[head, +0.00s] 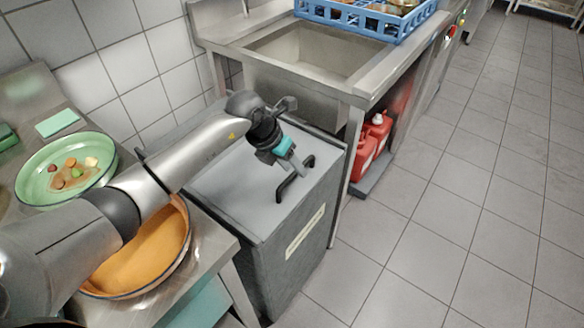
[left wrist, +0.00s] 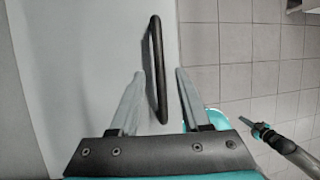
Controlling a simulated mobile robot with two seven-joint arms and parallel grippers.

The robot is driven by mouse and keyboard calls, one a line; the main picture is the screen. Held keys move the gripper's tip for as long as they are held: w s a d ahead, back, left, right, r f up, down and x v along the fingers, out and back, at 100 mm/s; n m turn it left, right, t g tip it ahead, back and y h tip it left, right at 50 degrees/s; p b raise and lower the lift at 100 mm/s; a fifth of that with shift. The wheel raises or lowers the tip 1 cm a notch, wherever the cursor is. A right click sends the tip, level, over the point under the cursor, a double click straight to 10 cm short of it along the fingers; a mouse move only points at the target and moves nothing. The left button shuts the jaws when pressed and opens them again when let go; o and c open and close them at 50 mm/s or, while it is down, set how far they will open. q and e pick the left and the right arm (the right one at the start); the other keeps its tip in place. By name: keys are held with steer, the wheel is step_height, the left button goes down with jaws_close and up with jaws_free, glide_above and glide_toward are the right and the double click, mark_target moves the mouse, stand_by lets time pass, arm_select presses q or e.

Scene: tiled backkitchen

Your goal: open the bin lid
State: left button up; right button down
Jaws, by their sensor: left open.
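The bin is a dark grey box with a pale label (head: 304,232) on its front, standing beside the sink. Its flat grey lid (head: 235,185) lies closed on top. A black bar handle (head: 286,187) stands on the lid near its right side; it also shows in the left wrist view (left wrist: 157,62). My left gripper (head: 300,168) is open above the lid, at the handle. In the left wrist view the handle lies between the two fingers; I cannot tell whether they touch it. My right gripper (left wrist: 262,132) appears at the right of that view, its jaws unclear.
A steel counter on the left holds a green plate (head: 36,190) with food and a large orange-filled pan (head: 150,255) under my left arm. A steel sink (head: 310,55) with a blue crate (head: 345,18) is behind. Red canisters (head: 365,152) stand below it. The tiled floor (head: 470,200) at right is clear.

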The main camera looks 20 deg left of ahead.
arm_select(q)
jaws_close()
stand_by(0.4)
stand_by(1.1)
